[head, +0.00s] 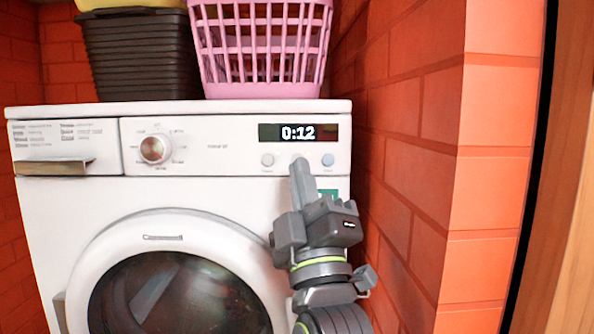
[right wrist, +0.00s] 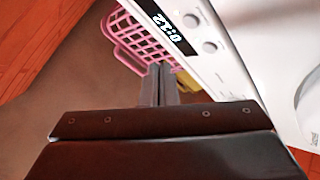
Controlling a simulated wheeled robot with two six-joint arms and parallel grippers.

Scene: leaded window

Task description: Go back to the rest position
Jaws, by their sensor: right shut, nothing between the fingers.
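My right gripper (head: 300,168) is in front of the washing machine (head: 230,190), its fingertips just below the display and close to the two buttons. In the right wrist view the gripper (right wrist: 158,75) is shut and empty, its two fingers pressed together. The display (head: 298,133) reads 0:12. The left button (head: 267,160) and the right button (head: 327,160) show beside the fingertips. I cannot tell whether the fingers touch the panel. My left gripper is not in view.
A pink basket (head: 260,45) and a dark basket (head: 140,55) stand on top of the machine. An orange brick wall (head: 420,130) runs close along the right of my right arm. The machine's round door (head: 170,222) is shut. A detergent drawer handle (head: 55,167) juts out at left.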

